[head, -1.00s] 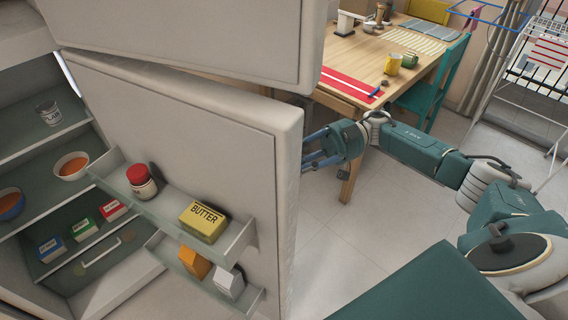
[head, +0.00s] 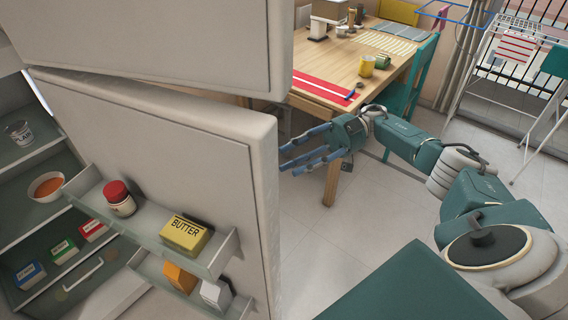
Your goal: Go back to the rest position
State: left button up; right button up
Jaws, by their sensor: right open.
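My right gripper (head: 306,152) is open and empty, with its blue fingers spread and pointing left. It is just right of the edge of the open fridge door (head: 190,165), over the floor and in front of the wooden table (head: 345,62). A small gap shows between the fingers and the door edge. My right arm reaches in from the lower right. My left gripper is not in view.
The door shelf holds a red-lidded jar (head: 119,198) and a butter box (head: 186,235). Inside the fridge is a bowl (head: 47,186). A teal chair (head: 404,90) stands by the table, and a drying rack (head: 500,75) is at the right. The tiled floor (head: 340,235) between is clear.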

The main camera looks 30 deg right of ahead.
dwell(0.5)
jog(key=w+a+f+m+t+h, duration=0.2)
jog(key=w+f+m+t+h, duration=0.15)
jog(key=w+f+t, duration=0.45)
jog(key=w+a+f+m+t+h, duration=0.25)
jog(key=f+m+t, duration=0.25)
jog(key=f, duration=0.7)
jog(key=s+d+f+m+h, duration=0.1)
jog(key=s+f+m+h, duration=0.15)
jog(key=f, duration=0.65)
jog(key=s+d+f+m+h, duration=0.15)
jog(key=f+h, duration=0.25)
jog(key=f, duration=0.5)
jog(key=s+f+m+g+h, duration=0.3)
jog(key=s+f+g+h, duration=0.2)
jog(key=s+f, duration=1.3)
jog(key=s+a+f+g, duration=0.2)
jog(key=s+f, duration=0.1)
jog(key=s, duration=0.6)
jog(key=s+a+f+g, duration=0.2)
jog(key=s+f, duration=0.1)
jog(key=s, duration=0.6)
jog(key=s+a+f+g, duration=0.3)
jog(key=s, duration=0.7)
